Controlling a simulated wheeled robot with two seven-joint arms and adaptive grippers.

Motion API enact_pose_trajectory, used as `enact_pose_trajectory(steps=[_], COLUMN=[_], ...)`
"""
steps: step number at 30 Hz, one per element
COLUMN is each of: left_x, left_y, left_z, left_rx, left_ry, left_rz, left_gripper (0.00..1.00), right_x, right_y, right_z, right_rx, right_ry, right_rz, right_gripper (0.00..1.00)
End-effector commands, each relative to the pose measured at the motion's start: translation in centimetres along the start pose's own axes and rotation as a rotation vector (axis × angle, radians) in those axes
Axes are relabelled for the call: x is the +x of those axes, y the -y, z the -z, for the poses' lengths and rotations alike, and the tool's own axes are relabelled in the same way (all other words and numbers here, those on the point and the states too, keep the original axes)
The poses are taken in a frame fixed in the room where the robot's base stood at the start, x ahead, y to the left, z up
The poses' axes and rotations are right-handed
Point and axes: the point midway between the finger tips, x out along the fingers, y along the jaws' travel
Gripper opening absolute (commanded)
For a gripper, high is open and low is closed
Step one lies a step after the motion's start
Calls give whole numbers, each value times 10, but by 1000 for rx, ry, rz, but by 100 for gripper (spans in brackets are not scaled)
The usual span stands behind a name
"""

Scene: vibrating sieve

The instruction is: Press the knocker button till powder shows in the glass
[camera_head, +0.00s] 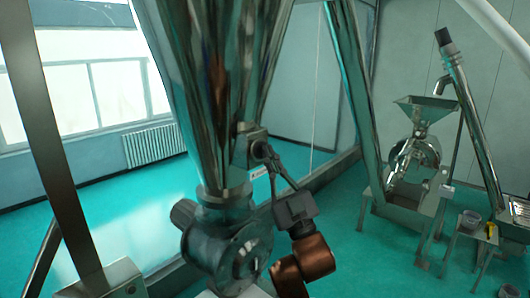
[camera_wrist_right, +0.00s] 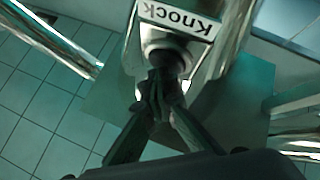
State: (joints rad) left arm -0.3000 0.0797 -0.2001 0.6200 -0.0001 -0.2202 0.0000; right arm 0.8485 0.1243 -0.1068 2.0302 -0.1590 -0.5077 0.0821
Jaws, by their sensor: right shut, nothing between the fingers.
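The tall shiny metal hopper (camera_head: 205,80) narrows downward in the middle of the head view. A small knocker box (camera_head: 240,150) sits on its lower right side. In the right wrist view a white label (camera_wrist_right: 178,18) reads "Knock", upside down, above the dark round knocker button (camera_wrist_right: 168,58). My right gripper (camera_head: 263,152) is shut and empty, its fingertips at the box. In the right wrist view its fingertips (camera_wrist_right: 160,86) overlap the button's lower edge; whether they press it I cannot tell. No powder or clear glass can be made out. My left gripper is out of view.
A grey round housing (camera_head: 245,258) hangs below the hopper, close to my right arm. A dark post (camera_head: 40,130) stands at left. Another machine with a funnel (camera_head: 425,108) stands at right. Green floor (camera_head: 345,245) lies open between.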

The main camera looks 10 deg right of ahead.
Motion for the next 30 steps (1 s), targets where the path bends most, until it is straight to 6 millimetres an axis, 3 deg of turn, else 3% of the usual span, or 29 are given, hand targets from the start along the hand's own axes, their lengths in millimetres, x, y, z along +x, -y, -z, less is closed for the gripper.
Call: enact_pose_trajectory(steps=[20, 30], left_x=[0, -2], left_y=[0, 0], left_z=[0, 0], left_rx=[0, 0], left_ry=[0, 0], left_rz=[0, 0], left_gripper=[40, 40], right_x=[3, -8], right_y=[4, -5], right_z=[-4, 3], right_rx=[2, 1], right_ry=[4, 4], right_rz=[3, 2], right_gripper=[0, 0])
